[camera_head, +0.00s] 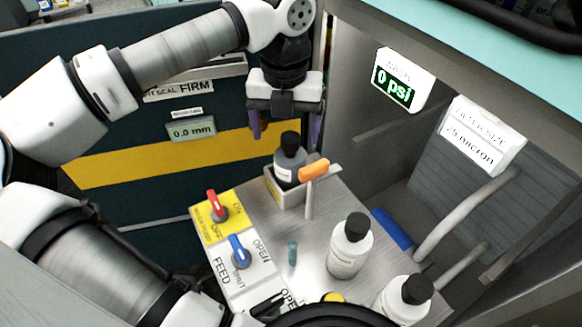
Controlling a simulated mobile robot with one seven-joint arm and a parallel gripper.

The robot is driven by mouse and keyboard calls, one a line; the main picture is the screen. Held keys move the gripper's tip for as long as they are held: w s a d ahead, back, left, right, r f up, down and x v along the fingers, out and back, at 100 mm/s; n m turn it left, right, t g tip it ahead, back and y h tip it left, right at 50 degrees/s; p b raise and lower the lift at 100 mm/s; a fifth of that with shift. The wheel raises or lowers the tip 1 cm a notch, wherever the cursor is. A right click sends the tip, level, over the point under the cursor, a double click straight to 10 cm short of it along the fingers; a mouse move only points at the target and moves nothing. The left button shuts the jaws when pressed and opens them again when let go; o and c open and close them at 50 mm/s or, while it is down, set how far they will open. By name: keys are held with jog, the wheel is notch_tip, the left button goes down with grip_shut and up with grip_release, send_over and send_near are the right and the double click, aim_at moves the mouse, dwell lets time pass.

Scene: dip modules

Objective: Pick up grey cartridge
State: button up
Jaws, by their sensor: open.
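A grey bottle-shaped cartridge (290,167) with a black cap and a pale label stands upright in a small pale holder (286,192) at the back of the metal worktop. My gripper (286,134) hangs above it, pointing down, with its two purple fingers spread wide. One finger shows to the left of the black cap and one to the right. No contact with the cartridge shows, and I cannot tell the exact height gap. The lower part of the cartridge is hidden by the holder.
An orange-handled lever (314,170) stands close to the right of the holder. White bottles (350,247) (404,299) with black caps stand nearer the front. Red (217,206) and blue (238,250) switches are at left. A wall with displays (398,81) rises at right.

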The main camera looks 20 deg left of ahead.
aim_at(290, 156)
jog(key=shift+d+f, duration=0.25)
jog(key=shift+f, duration=1.5)
jog(key=shift+d+f, duration=0.2)
jog(key=shift+f, duration=1.55)
jog(key=c, duration=1.2)
